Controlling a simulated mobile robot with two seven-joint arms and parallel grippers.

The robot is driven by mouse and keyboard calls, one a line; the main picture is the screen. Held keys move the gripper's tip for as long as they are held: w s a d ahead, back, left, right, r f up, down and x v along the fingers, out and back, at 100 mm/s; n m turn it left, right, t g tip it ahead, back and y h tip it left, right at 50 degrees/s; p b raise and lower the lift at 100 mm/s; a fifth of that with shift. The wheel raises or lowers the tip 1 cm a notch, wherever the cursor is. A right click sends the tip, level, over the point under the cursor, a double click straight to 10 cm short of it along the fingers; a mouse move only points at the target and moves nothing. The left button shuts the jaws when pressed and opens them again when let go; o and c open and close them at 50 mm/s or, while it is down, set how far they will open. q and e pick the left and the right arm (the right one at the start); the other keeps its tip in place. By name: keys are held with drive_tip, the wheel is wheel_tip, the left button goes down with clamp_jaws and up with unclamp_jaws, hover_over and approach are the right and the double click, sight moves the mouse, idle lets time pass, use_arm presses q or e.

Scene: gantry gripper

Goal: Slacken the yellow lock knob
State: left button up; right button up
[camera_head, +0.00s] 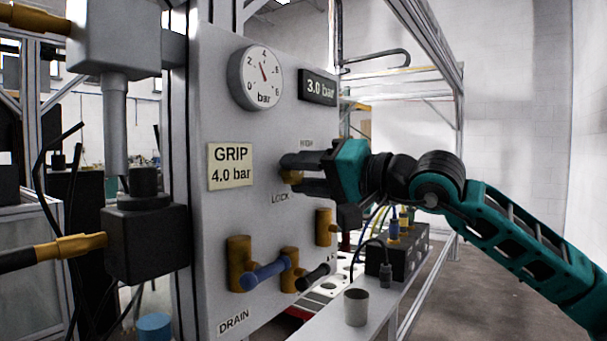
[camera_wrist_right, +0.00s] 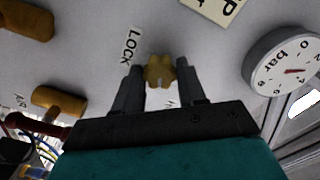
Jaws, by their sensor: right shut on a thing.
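The yellow lock knob (camera_head: 291,177) is on the grey panel (camera_head: 230,120), above the LOCK label (camera_head: 280,198). It is partly hidden by my right gripper (camera_head: 290,174) in the head view. In the right wrist view the lobed knob (camera_wrist_right: 159,71) sits between the two dark fingertips of my right gripper (camera_wrist_right: 160,82), one on each side. The right gripper is shut on the knob, and its arm comes in from the right. My left gripper is not in view.
A round gauge (camera_head: 256,77), a 3.0 bar display (camera_head: 318,88) and a GRIP 4.0 bar plate (camera_head: 231,166) are on the panel. Below are a blue-handled valve (camera_head: 265,272) and a black-handled one (camera_head: 312,277). A grey cup (camera_head: 356,307) stands on the ledge.

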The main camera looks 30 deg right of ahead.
drive_tip(key=n, duration=0.3)
drive_tip(key=shift+r+n, duration=0.1)
drive_tip(key=shift+n, duration=0.3)
drive_tip(key=n+p, duration=0.1)
drive_tip(key=n, duration=0.2)
drive_tip(key=shift+n, duration=0.3)
drive_tip(key=n, duration=0.4)
drive_tip(key=shift+p, duration=0.35)
drive_tip(key=shift+n, duration=0.8)
drive_tip(key=o, duration=1)
drive_tip(key=shift+o, duration=0.2)
